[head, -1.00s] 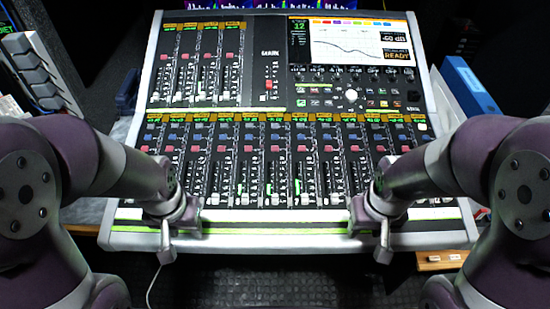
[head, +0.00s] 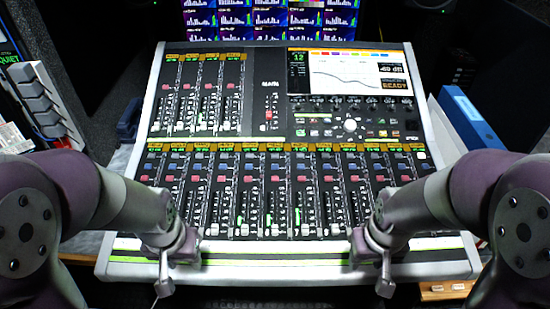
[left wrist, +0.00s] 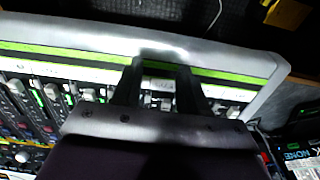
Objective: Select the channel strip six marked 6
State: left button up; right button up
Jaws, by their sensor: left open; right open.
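The mixing console (head: 290,257) fills the middle of the head view, with a lower bank of upright channel strips. Counting from the left, the sixth strip (head: 275,180) is near the middle of that bank, with coloured buttons above a fader; its number is too small to read surely. My left gripper (head: 165,283) is open and empty at the console's front left edge, left of that strip. In the left wrist view its fingers (left wrist: 162,88) are apart over the front edge and fader ends. My right gripper (head: 385,283) is open and empty at the front right edge.
A lit screen (head: 348,72) and rows of knobs sit on the console's upper right, with a shorter fader bank (head: 200,95) upper left. Monitors (head: 270,18) stand behind. A blue binder (head: 470,118) is at right. Space above the middle strips is clear.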

dwell(0.3)
pick_arm(q)
grip_shut()
dwell(1.6)
